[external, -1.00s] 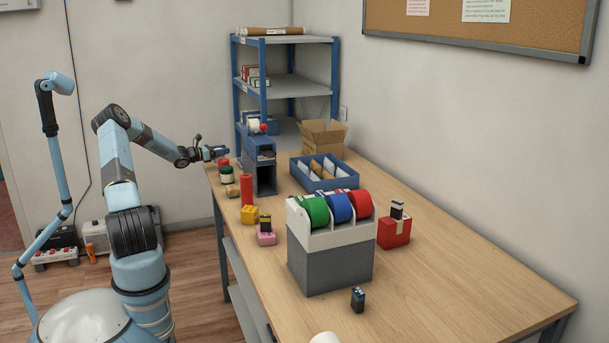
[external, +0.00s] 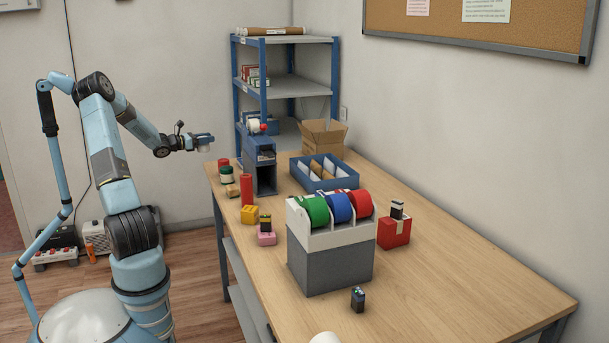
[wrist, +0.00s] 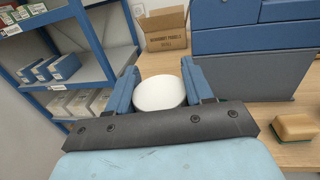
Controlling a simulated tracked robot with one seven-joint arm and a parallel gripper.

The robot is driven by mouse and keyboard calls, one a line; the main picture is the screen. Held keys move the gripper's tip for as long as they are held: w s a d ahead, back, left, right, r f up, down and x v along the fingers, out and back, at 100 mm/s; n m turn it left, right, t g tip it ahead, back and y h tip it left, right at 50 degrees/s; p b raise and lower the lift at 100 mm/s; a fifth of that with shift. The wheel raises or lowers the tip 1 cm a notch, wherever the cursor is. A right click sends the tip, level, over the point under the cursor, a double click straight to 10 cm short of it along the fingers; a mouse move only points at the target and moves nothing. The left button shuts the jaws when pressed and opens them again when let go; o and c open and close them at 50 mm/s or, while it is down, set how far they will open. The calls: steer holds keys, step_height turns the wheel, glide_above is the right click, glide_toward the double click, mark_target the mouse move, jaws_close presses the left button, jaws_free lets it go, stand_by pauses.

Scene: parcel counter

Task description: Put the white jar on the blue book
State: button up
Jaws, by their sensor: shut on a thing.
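My gripper (external: 207,140) is raised above the far left end of the table in the external view. In the wrist view its two blue fingers (wrist: 158,76) are shut on a round white thing, which looks like the white jar (wrist: 160,94). Only its pale, smooth top face shows clearly; the rest is hidden by the fingers and the wrist. In the external view the jar is too small and covered to make out. I cannot pick out the blue book for certain in either view.
A blue-and-grey unit (external: 262,165) stands at the table's far end, beside a blue tray (external: 344,181) and a cardboard box (external: 323,137). Shelves (external: 290,87) rise behind. A tape dispenser (external: 331,262) stands mid-table. The right front of the table is largely clear.

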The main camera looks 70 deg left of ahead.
steer(key=w+a+m+h, duration=0.2)
steer(key=w+a+h, duration=0.1)
steer(key=w, duration=0.8)
steer(key=w+a+m+h, duration=0.2)
steer(key=w+a+h, duration=0.15)
steer(key=w, duration=0.65)
steer(key=f, duration=1)
steer(key=shift+w+d+f, duration=0.15)
steer(key=shift+d+f, duration=0.1)
steer(key=shift+f, duration=0.1)
steer(key=o, duration=1.1)
steer(key=v, duration=1.2)
steer(key=shift+a, duration=0.2)
